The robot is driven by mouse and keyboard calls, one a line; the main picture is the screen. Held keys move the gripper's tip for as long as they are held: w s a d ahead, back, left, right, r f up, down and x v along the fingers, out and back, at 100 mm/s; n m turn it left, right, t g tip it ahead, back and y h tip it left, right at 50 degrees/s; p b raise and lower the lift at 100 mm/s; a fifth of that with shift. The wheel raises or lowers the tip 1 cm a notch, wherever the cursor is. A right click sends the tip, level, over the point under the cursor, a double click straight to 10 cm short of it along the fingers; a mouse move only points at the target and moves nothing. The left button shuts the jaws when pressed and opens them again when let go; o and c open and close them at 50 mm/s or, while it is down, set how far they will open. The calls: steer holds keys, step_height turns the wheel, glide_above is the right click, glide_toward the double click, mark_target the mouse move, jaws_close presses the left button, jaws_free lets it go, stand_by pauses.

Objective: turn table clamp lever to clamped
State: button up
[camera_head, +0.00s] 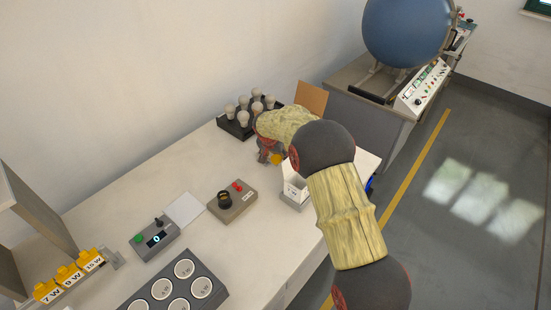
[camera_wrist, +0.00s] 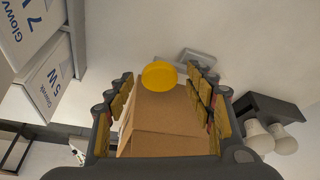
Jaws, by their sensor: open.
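A round yellow knob (camera_wrist: 159,74), which looks like the clamp lever's end, shows in the wrist view between the tips of my gripper (camera_wrist: 161,83). A grey bracket or plate (camera_wrist: 197,58) lies just behind it on the pale tabletop. My gripper is open, with one finger on each side of the knob and a gap visible on both sides. In the head view, my gripper (camera_head: 268,154) is low over the far part of the table, and a small yellow patch (camera_head: 277,159) shows beside it. The lever's shaft and the clamp body are mostly hidden there by my arm.
A dark tray of bulbs (camera_head: 243,121) stands behind my gripper. A cardboard box (camera_wrist: 165,125) and labelled white cartons (camera_wrist: 45,85) are close by. A grey box with a black knob (camera_head: 232,201) and a socket panel (camera_head: 175,287) stand nearer. A blue sphere (camera_head: 405,30) stands beyond.

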steer(key=shift+c, duration=1.2)
steer(key=c, duration=1.1)
jaws_close()
